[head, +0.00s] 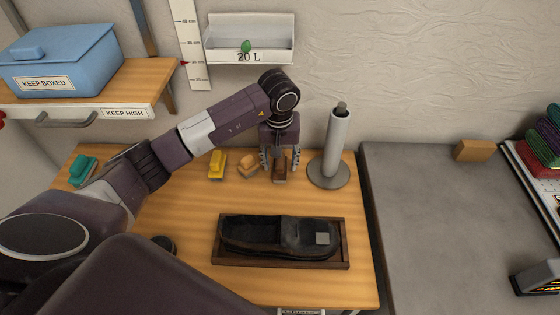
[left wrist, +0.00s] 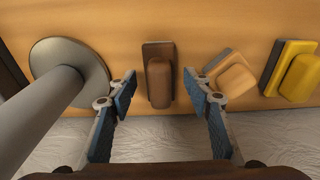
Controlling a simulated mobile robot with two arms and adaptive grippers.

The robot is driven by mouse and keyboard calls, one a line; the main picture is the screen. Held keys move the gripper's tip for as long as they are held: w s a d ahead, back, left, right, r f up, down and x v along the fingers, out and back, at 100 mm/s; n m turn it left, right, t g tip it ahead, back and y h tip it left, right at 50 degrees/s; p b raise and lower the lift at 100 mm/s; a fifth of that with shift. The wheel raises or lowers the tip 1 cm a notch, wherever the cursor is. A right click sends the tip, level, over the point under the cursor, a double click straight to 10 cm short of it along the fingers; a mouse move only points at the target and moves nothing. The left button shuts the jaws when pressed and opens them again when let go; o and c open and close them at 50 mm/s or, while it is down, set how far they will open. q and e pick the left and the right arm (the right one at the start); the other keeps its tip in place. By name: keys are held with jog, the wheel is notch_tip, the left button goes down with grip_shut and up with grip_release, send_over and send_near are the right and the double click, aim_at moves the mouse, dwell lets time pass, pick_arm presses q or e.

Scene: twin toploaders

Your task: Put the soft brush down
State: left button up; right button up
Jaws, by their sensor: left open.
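A brown brush (head: 279,176) lies on the wooden bench top near the wall. My left gripper (head: 280,163) is above it, pointing down, with its fingers apart. In the left wrist view the brown brush (left wrist: 159,82) lies on the wood between the two open fingers, with a visible gap on each side. A tan block-like brush (head: 248,166) and a yellow brush (head: 217,165) lie to its left in the head view. A teal brush (head: 83,171) is at the bench's far left. The frames do not show which brush is the soft one. My right gripper is not in view.
A grey post on a round base (head: 328,176) stands close right of the gripper. A dark shoe (head: 265,235) lies in a wooden tray (head: 228,262) at the front. A shelf with a blue box (head: 70,62) is at upper left. Bare wood lies between brushes and tray.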

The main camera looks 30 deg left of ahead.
aim_at(279, 163)
pick_arm(q)
notch_tip(279, 163, up, 12)
jog(key=s+p, duration=0.1)
jog(key=p, duration=0.4)
jog(key=shift+s+d+f, duration=0.15)
jog(key=shift+d, duration=0.1)
